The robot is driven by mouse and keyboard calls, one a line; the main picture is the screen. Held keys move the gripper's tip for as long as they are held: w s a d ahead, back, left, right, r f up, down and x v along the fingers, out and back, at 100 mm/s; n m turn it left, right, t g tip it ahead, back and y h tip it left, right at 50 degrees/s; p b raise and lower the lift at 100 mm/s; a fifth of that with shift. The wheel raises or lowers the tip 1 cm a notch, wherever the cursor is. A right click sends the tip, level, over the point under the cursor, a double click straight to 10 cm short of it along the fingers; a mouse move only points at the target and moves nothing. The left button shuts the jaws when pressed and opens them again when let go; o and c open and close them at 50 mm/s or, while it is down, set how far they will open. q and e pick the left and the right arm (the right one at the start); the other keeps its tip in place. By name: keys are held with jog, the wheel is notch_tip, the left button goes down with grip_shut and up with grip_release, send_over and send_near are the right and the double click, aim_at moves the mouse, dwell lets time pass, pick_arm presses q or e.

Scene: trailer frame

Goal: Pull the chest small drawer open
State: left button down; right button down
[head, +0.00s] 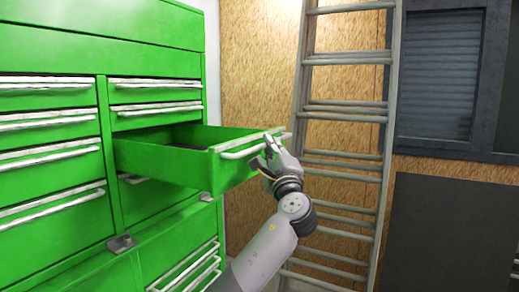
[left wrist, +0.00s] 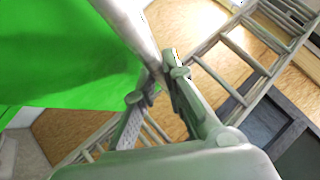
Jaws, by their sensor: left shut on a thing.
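The green chest (head: 60,200) stands on the left in the head view. One of its small drawers (head: 230,171) is pulled far out, with its dark inside showing. A pale bar handle (head: 240,152) runs along the drawer's front. My left gripper (head: 270,150) is shut on this handle near its right end. In the left wrist view, the handle (left wrist: 132,25) runs down to between the fingers of my left gripper (left wrist: 160,88), beside the green drawer front (left wrist: 60,60). The fingers hide part of the handle. My right gripper is not in view.
Other chest drawers, such as the one above (head: 155,108), are closed. A metal ladder (head: 345,110) leans against the wood-panel wall behind my left gripper. A dark panel (head: 455,235) stands at the right, below a shuttered window (head: 435,90).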

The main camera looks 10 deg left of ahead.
pick_arm(q)
jog(key=shift+d+f, duration=0.1)
jog(key=shift+d, duration=0.1)
jog(key=c, duration=1.7)
grip_release()
jog(key=shift+o, duration=0.2)
jog(key=shift+s, duration=0.1)
jog(key=v, duration=1.2)
jog(key=shift+a, duration=0.1)
